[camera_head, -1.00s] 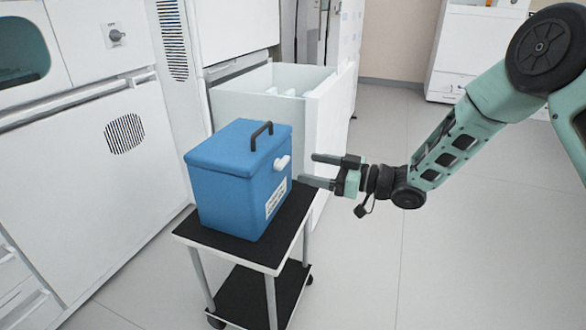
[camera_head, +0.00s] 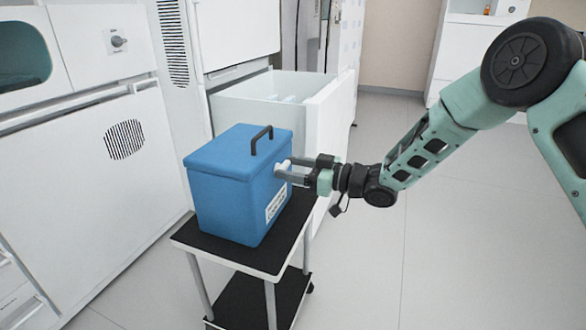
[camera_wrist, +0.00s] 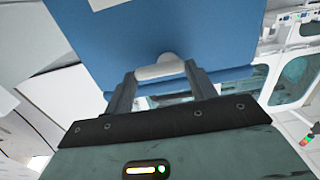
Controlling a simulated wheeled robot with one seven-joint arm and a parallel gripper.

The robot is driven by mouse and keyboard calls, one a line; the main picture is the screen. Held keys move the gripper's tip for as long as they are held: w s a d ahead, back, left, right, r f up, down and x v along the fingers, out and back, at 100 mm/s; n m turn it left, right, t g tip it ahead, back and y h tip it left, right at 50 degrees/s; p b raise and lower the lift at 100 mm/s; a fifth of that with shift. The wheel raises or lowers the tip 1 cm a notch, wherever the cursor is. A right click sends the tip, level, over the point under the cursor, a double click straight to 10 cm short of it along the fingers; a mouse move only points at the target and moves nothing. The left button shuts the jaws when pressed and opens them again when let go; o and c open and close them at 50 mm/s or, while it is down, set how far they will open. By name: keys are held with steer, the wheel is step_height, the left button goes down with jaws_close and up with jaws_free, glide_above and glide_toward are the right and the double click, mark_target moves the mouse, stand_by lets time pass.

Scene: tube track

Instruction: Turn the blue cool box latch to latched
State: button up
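The blue cool box (camera_head: 225,200) stands upright on a small cart, its lid down and its dark handle (camera_head: 261,138) raised on top. Its white latch (camera_head: 282,167) is on the side facing my arm, near the lid edge. In the wrist view the latch (camera_wrist: 160,69) is a short, slightly tilted bar with a round hub. My gripper (camera_head: 285,168) is at this side, fingers pointing at the box. In the wrist view my gripper (camera_wrist: 160,77) is open, one finger by each end of the latch. I cannot tell whether they touch it.
The cart (camera_head: 276,264) has a black top and a lower shelf. An open white drawer (camera_head: 330,112) stands close behind the box. White cabinets (camera_head: 100,170) line the left. The floor (camera_head: 450,240) to the right is clear.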

steer(key=shift+n, duration=0.3)
steer(key=n+b, duration=0.1)
steer(key=n, duration=0.2)
steer(key=shift+s+n+b, duration=0.15)
steer(key=shift+n+b, duration=0.25)
steer(key=n+b, duration=0.2)
steer(key=n, duration=0.2)
steer(key=shift+s+a+r+b, duration=0.1)
steer(key=shift+s+b, duration=0.05)
steer(key=shift+b, duration=0.25)
steer(key=n+b, duration=0.4)
steer(key=n, duration=0.1)
steer(key=shift+s, duration=0.2)
steer(key=n+b, duration=0.4)
steer(key=shift+s+a+r+n, duration=0.1)
steer(key=shift+s+r+n, duration=0.05)
steer(key=shift+s+n, duration=0.15)
steer(key=o, duration=1)
steer(key=shift+r, duration=0.1)
